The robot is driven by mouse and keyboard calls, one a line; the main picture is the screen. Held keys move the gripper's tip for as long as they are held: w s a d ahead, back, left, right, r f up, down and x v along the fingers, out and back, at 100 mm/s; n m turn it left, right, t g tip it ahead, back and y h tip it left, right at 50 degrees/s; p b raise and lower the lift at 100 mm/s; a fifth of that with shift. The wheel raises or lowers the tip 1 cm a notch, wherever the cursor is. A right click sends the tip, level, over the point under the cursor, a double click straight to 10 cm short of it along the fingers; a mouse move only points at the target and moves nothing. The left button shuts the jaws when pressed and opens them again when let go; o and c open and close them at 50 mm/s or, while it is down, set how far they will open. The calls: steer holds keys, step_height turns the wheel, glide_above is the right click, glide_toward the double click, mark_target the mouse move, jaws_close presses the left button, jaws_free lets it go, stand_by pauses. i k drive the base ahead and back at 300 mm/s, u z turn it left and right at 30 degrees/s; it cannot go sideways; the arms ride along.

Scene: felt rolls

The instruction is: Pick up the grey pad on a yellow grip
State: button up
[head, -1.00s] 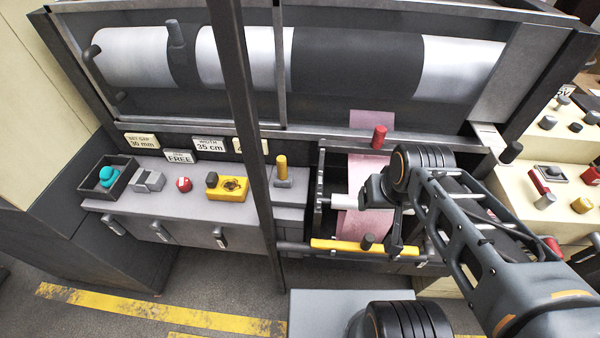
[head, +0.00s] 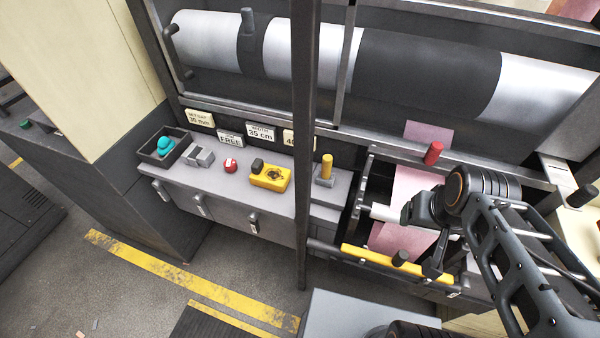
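The grey pad with its upright yellow grip (head: 327,167) stands on the right end of the grey ledge, just right of the dark upright post. The grey block sits at the bottom and the yellow cylinder rises from it. My gripper (head: 425,232) is to the right and nearer, over the open bay with the pink sheet, clearly apart from the pad. Its fingers are dark and partly hidden by my own wrist, so I cannot see whether they are open or shut. I see nothing clearly held in it.
A dark post (head: 303,130) rises left of the pad. The ledge also holds a yellow box (head: 270,179), a red knob (head: 230,166), a grey block (head: 199,156) and a black tray (head: 155,158) with a teal item. A yellow bar (head: 385,263) edges the bay.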

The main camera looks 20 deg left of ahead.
mark_target(324, 178)
steer(key=u, duration=0.05)
steer(key=k, duration=0.7)
steer(key=u, duration=0.8)
steer(key=i, duration=1)
